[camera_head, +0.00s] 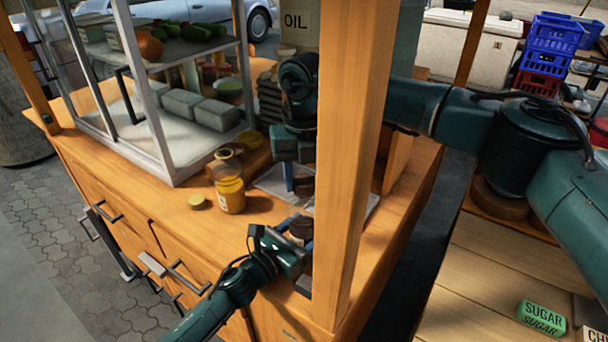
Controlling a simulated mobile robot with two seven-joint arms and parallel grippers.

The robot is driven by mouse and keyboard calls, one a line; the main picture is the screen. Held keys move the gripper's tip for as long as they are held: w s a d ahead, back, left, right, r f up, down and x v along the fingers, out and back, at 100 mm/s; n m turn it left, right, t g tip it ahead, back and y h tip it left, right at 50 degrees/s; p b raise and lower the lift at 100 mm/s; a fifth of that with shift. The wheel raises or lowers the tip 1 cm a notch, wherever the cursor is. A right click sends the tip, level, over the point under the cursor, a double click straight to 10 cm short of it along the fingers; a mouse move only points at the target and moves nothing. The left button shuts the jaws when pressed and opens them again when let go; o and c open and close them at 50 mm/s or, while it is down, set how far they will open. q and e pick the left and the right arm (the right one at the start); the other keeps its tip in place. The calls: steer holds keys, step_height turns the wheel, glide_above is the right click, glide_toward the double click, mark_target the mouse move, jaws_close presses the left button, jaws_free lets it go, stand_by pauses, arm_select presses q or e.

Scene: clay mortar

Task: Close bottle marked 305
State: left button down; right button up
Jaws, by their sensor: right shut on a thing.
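A glass jar with yellow contents and a pale label (230,190) stands upright on the wooden counter. A yellow lid (197,202) lies on the counter to its left. I cannot read the number 305 on anything. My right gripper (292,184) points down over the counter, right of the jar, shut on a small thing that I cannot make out.
A wooden post (355,150) stands close in front of both grippers. A glass-sided display case (165,150) stands left of the jar. The counter's front left is clear.

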steer(key=shift+m, duration=0.4)
steer(key=o, duration=1.1)
steer(key=shift+r, duration=2.3)
steer(key=shift+c, duration=0.4)
